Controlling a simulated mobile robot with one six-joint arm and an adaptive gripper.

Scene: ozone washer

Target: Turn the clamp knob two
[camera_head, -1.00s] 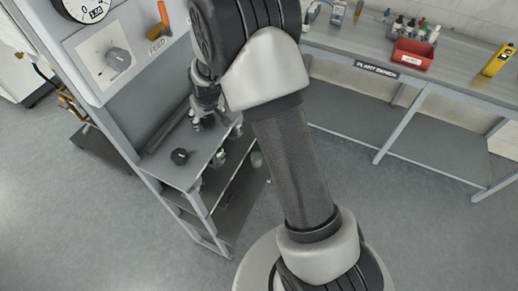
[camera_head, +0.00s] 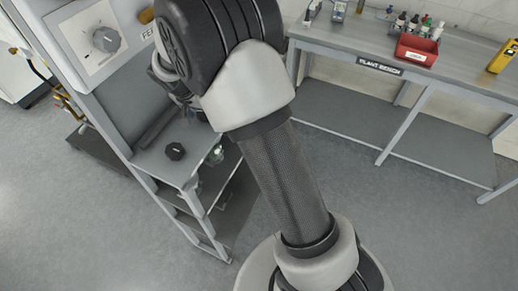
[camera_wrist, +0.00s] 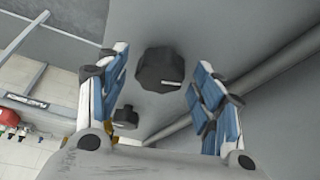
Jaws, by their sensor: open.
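A black, faceted knob (camera_wrist: 157,68) with a white mark stands on the grey panel in the wrist view. It shows between the fingers of my gripper (camera_wrist: 160,60), which is open with a gap on both sides. A smaller-looking dark knob (camera_wrist: 125,117) sits farther along the panel, close to the left finger's base. In the head view one black knob (camera_head: 175,151) stands on the grey shelf top, and my gripper (camera_head: 190,105) is above and beyond it, mostly hidden behind my arm. No labels on the knobs are readable, so I cannot tell which is number two.
A grey bar (camera_wrist: 250,80) runs diagonally beside the knobs. An upright panel with a large dial knob (camera_head: 106,39) stands behind the shelf. The plant bench (camera_head: 450,75) with a red bin (camera_head: 416,48) is at right. Floor between is clear.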

